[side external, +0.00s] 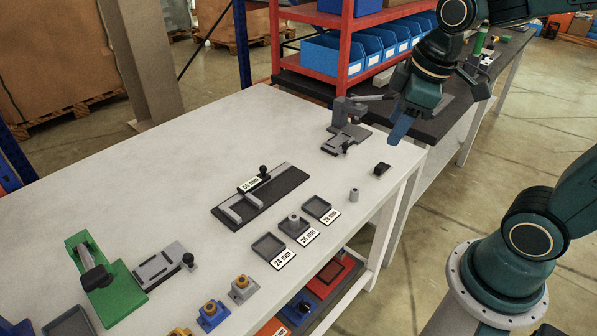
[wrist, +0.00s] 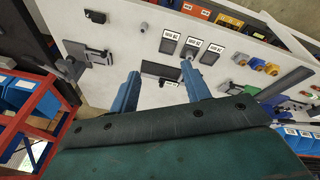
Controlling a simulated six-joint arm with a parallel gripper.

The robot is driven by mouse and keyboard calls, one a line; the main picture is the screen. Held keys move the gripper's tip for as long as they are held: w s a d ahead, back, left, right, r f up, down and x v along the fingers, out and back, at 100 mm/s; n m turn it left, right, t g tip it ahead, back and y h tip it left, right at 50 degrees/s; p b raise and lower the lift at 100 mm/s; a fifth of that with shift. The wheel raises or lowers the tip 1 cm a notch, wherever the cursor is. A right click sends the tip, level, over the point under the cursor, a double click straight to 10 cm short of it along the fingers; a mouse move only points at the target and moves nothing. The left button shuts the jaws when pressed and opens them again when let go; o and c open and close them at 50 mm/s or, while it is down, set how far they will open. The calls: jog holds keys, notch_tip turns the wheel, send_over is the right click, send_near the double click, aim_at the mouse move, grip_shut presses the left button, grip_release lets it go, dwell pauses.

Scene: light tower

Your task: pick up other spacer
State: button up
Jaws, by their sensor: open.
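A small grey cylindrical spacer (side external: 354,195) stands upright on the white table near its right edge; it also shows near the top of the wrist view (wrist: 144,26). Another grey spacer (side external: 293,219) stands in the middle tray (side external: 303,235), labelled 26 mm. The tray labelled 24 mm (side external: 268,246) and the one labelled 28 mm (side external: 318,207) look empty. My gripper (side external: 399,132) is high above the table's far right corner, apart from both spacers. Its two blue fingers are spread with nothing between them in the wrist view (wrist: 160,70).
A black small part (side external: 382,168) lies beyond the loose spacer. A grey clamp fixture (side external: 346,135) stands at the far corner. A dark rail gauge (side external: 260,198) lies mid-table. Green fixture (side external: 112,290) and coloured blocks (side external: 211,315) are nearer. The table's left-middle is bare.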

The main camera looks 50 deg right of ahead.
jog(key=w+d+f+n+g, duration=0.2)
jog(key=w+d+f+n, duration=0.15)
jog(key=w+f, duration=0.25)
jog(key=n+g, duration=0.1)
jog(key=n, duration=0.4)
send_near(355, 190)
jog(key=shift+d+f, duration=0.1)
jog(key=shift+f, duration=2.35)
jog(key=shift+f, duration=0.1)
jog(key=shift+w+f, duration=0.2)
jog(key=shift+f, duration=2.3)
